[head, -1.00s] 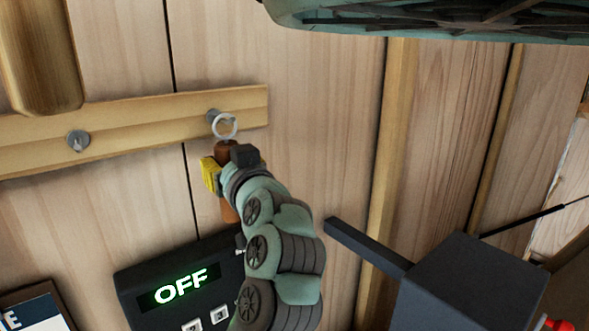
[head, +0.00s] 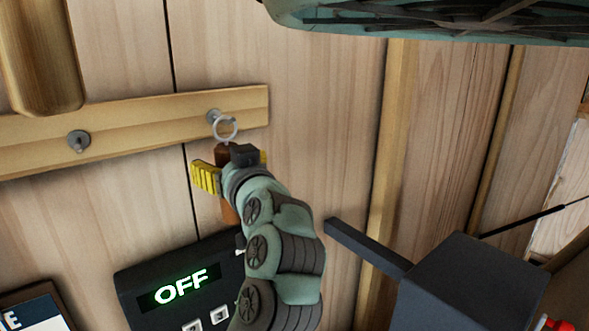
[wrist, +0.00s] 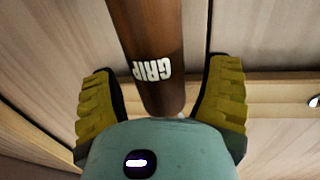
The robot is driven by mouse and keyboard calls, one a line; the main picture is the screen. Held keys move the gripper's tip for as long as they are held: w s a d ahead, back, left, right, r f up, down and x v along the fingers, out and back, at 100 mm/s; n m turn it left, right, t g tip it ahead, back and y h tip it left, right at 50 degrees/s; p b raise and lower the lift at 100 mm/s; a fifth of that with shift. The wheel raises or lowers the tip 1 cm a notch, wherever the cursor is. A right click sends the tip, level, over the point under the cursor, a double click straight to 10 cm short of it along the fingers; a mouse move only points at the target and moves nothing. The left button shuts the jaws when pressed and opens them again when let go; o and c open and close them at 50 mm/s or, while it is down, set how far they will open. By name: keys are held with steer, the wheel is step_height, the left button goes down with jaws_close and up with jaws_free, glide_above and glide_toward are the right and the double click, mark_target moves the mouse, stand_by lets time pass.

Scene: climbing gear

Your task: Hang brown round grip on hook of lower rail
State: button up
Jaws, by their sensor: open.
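The brown round grip (head: 230,213) hangs upright below the right end of the lower rail (head: 140,130). Its metal ring (head: 226,127) appears to be around the right hook (head: 213,115); the exact contact is too small to tell. My gripper (head: 230,167) is open, its yellow fingers on either side of the grip. In the wrist view, the grip (wrist: 150,55) with white "GRIP" lettering stands between the spread fingers, with visible gaps on both sides. My arm hides part of the grip in the head view.
Another hook (head: 78,141) on the rail's left is empty. A brass-coloured cylinder (head: 42,55) hangs at upper left. A black box with a lit "OFF" display (head: 181,287) is close below the grip. Wooden studs (head: 395,150) stand right.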

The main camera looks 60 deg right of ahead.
steer(key=v, duration=1.2)
steer(key=shift+s+a, duration=0.1)
